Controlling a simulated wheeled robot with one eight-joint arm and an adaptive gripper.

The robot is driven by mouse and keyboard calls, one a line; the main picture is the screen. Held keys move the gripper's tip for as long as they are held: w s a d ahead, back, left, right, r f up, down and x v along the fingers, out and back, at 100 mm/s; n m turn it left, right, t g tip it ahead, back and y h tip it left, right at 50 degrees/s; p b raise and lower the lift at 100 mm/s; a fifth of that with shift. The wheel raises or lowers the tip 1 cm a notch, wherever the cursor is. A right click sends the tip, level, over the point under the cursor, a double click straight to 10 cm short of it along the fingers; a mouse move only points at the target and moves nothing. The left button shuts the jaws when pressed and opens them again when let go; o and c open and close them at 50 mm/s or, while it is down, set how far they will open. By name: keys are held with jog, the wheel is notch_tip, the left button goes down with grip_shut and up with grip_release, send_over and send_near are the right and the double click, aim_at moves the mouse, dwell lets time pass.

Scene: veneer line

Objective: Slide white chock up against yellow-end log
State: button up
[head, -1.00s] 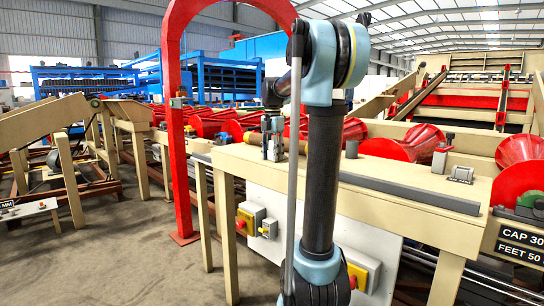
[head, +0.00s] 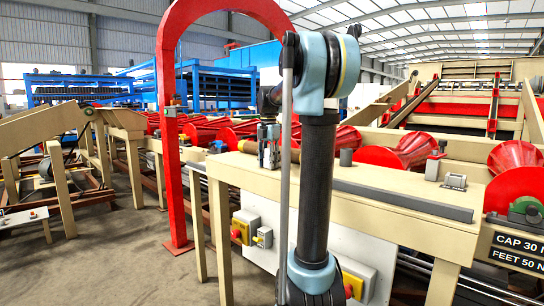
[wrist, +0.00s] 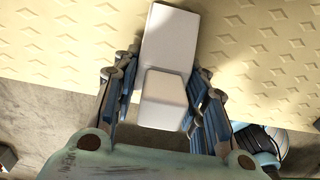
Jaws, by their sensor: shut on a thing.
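The white chock (wrist: 168,40) fills the middle of the wrist view, a pale block with a smaller raised block on its near part. My gripper (wrist: 165,80) is shut on it, with one finger along each side of the raised block. The chock's far part reaches over the cream patterned surface (wrist: 70,45).
A long grey bar (head: 400,200) lies along the bench's near side. A grey cylinder (head: 346,157) and a metal bracket (head: 454,182) stand on the bench. Red rollers (head: 410,152) are behind it. A red arch (head: 168,130) stands at the left.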

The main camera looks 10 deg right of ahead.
jog(key=shift+w+d, duration=0.75)
jog(key=shift+d, duration=0.3)
jog(key=shift+w+d, duration=0.75)
jog(key=shift+d, duration=0.3)
jog(key=shift+w+d, duration=0.3)
jog(key=shift+d, duration=0.1)
dwell(0.7)
jog(key=shift+f, duration=0.1)
dwell(0.6)
jog(key=o, duration=1.2)
jog(key=shift+o, duration=0.2)
